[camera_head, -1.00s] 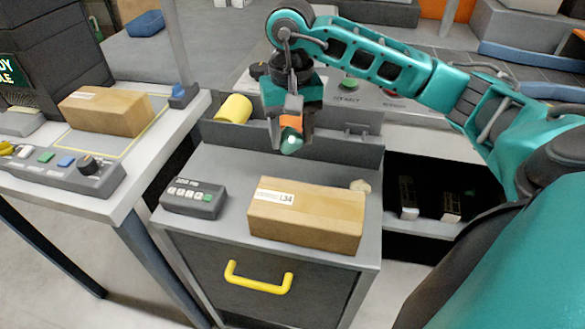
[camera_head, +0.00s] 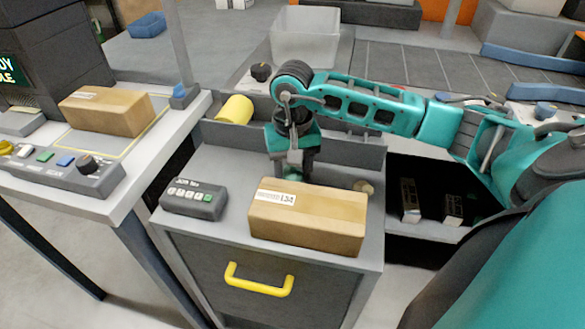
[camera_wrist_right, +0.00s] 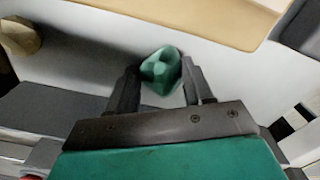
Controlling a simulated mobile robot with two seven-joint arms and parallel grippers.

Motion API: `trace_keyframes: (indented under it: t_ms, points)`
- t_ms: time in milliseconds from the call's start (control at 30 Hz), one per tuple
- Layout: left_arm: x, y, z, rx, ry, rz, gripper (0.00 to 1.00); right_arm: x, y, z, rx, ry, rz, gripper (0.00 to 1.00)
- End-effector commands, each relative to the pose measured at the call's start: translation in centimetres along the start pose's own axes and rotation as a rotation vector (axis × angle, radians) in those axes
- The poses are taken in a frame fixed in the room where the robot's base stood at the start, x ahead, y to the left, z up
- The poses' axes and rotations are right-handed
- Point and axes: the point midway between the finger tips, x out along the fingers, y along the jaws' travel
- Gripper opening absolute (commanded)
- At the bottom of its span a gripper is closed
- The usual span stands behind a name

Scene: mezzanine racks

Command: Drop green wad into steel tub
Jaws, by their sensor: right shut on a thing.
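The green wad (camera_wrist_right: 160,71) is a small crumpled lump between the two fingers of my right gripper (camera_wrist_right: 161,76) in the right wrist view, and the fingers are shut on it. In the head view, my right gripper (camera_head: 293,172) points down over the grey cabinet top, just behind a cardboard box. My left gripper is not in view.
A tan lump (camera_head: 363,187) lies right of the gripper. A yellow cylinder (camera_head: 235,109) lies at the back left. Another box (camera_head: 106,110) rests on the left table.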

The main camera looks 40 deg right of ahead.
Motion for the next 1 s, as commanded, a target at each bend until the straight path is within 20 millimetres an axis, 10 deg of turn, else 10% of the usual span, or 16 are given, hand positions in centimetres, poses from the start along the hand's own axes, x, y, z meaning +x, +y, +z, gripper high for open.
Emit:
trace_keyframes:
  t_ms: [67, 100, 333, 667, 1000]
  points:
    - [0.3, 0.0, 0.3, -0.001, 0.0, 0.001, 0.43, 0.5, 0.0, 0.0, 0.0, 0.0, 0.0, 0.19]
    - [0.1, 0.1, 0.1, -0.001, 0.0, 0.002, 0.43, 0.2, 0.0, 0.0, 0.0, 0.0, 0.0, 0.55]
    - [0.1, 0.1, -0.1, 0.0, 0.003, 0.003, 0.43, 0.2, 0.0, 0.0, 0.0, 0.0, 0.0, 0.77]
    - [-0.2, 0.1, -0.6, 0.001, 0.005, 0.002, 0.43, -0.3, 0.0, 0.0, 0.0, 0.0, 0.0, 0.77]
    - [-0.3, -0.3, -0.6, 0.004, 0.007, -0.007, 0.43, -6.9, 0.0, -0.1, 0.0, 0.005, -0.001, 0.77]
